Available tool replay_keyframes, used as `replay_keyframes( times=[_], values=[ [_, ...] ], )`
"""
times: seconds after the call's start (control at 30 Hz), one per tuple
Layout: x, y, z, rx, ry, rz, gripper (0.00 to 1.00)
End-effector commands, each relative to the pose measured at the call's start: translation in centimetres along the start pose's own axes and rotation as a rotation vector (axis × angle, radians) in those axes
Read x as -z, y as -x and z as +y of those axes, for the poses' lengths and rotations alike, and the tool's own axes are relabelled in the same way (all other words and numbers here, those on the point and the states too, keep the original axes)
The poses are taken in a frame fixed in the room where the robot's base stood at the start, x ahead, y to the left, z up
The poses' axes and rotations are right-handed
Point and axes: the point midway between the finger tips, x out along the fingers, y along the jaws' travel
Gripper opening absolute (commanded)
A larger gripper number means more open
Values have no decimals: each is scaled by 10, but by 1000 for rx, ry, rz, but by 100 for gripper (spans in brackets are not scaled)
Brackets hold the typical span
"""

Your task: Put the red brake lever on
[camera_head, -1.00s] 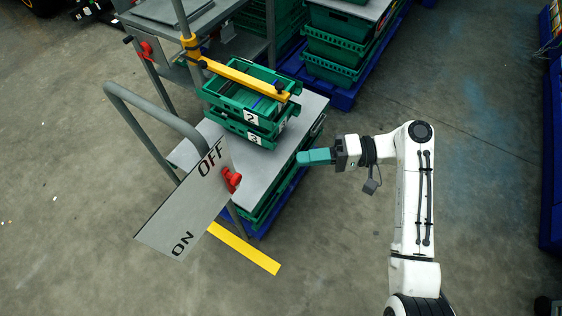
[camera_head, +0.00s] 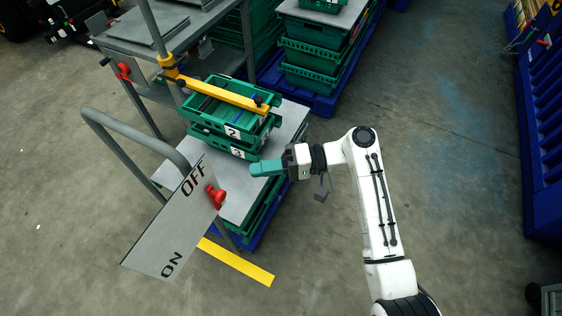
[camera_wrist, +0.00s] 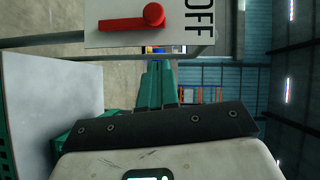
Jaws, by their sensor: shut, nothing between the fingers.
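The red brake lever (camera_head: 215,196) is on the upper right edge of a grey sign plate (camera_head: 165,228), beside the word OFF. The word ON is at the plate's lower end. In the wrist view the red lever (camera_wrist: 133,22) lies across the plate at the top, with its round knob near OFF. My gripper (camera_head: 254,169) has teal fingers, which are shut and empty. It is to the right of and above the lever in the head view, apart from it, over the trolley's grey top. In the wrist view the shut fingers (camera_wrist: 157,86) point up toward the plate.
Green crates (camera_head: 228,120) marked 2 and 3 stand on the grey trolley top, under a yellow bar (camera_head: 215,90). A grey tube handle (camera_head: 130,130) rises left of the plate. A yellow floor strip (camera_head: 238,264) lies below. Floor to the right is open.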

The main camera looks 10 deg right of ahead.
Motion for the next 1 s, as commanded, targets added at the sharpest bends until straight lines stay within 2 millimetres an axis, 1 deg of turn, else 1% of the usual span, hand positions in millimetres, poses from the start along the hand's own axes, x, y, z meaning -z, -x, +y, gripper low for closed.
replay_keyframes(
  times=[0.03,0.13,0.2,0.33,0.5,1.0],
  values=[
    [-1,-12,-1,0,-1,-6,0],
    [-1,-30,-1,-1,-1,-4,0],
    [-10,-36,-2,-1,-3,-2,0],
    [-21,-48,-2,0,-1,-2,0],
    [-28,-54,0,0,-1,-1,0],
    [-29,-56,-1,-7,9,-1,0]
  ],
)
